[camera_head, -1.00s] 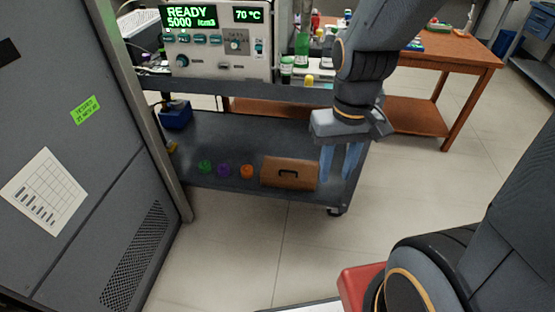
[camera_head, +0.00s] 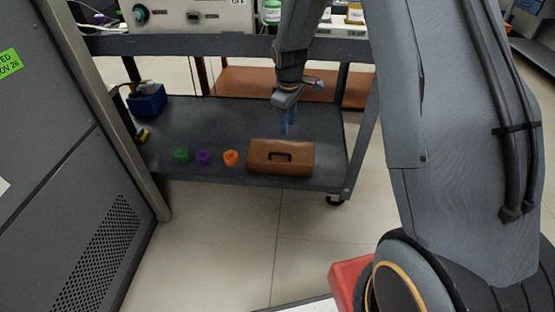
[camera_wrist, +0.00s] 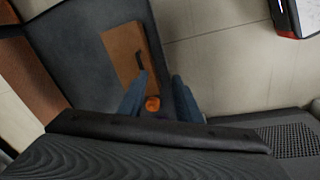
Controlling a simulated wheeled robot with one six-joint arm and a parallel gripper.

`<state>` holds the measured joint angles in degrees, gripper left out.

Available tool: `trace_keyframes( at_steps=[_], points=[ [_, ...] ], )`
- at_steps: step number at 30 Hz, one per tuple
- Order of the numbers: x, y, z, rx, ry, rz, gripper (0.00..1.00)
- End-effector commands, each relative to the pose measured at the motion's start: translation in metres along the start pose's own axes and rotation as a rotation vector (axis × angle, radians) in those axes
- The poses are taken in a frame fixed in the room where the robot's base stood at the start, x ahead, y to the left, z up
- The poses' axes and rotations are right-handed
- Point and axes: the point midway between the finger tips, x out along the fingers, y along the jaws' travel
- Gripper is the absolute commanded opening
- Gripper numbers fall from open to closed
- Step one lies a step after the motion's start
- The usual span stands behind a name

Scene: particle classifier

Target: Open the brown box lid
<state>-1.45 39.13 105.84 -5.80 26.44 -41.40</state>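The brown box (camera_head: 262,158) sits on the cart's lower shelf near its front right corner, its lid closed as far as I can see. A dark handle (camera_head: 280,156) is on its front. My gripper (camera_head: 284,130) points down, its blue fingers just above the box's back edge in the head view; the height gap is hard to judge. The handle (camera_wrist: 140,60) shows near the left fingertip.
Green (camera_head: 181,156), purple (camera_head: 204,158) and orange (camera_head: 231,158) caps stand left of the box on the shelf (camera_head: 200,120). A blue item (camera_head: 148,101) is at the back left. The cart's upper deck (camera_head: 180,45) overhangs the shelf. A grey cabinet (camera_head: 60,180) stands left.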

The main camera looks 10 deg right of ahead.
Motion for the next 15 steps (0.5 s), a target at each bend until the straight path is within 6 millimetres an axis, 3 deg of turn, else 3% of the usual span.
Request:
trace_keyframes(
  at_steps=[1, 6, 15],
  points=[
    [0.039, 0.010, -0.012, -0.046, 0.002, 0.005, 0.31],
    [0.117, 0.036, -0.043, -0.217, 0.009, 0.027, 0.31],
    [0.176, 0.054, -0.066, -0.403, 0.002, 0.038, 0.31]
  ],
)
